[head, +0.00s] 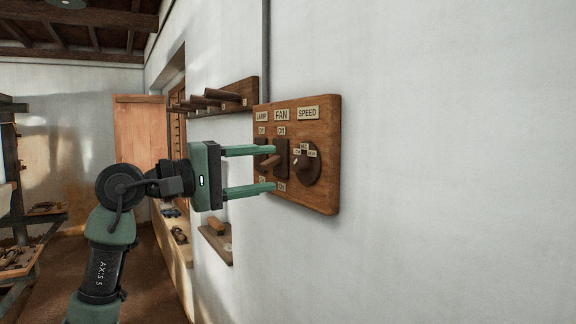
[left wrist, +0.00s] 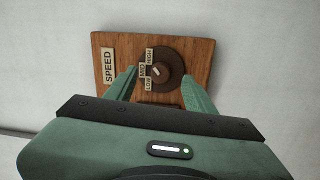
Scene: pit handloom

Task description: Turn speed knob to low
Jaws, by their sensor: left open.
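The wooden switch board (head: 322,195) is on the white wall, with LAMP, FAN and SPEED labels. The speed knob (head: 304,166) is a dark round dial at its right, with small LOW, MID and HIGH labels. In the left wrist view the speed knob (left wrist: 161,72) lies ahead, between the fingertips in the picture, with a pale mark at its centre. My left gripper (head: 274,170) is open, one finger above the other, in front of the board. Its fingers partly cover the lamp and fan switches in the head view. I cannot tell whether the fingertips touch anything. My right gripper is not in view.
A wooden rack with pegs (head: 225,97) is on the wall beyond the board. A small wooden shelf (head: 217,243) juts out below. Shelving (head: 20,250) stands at the far left. The wall right of the board is bare.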

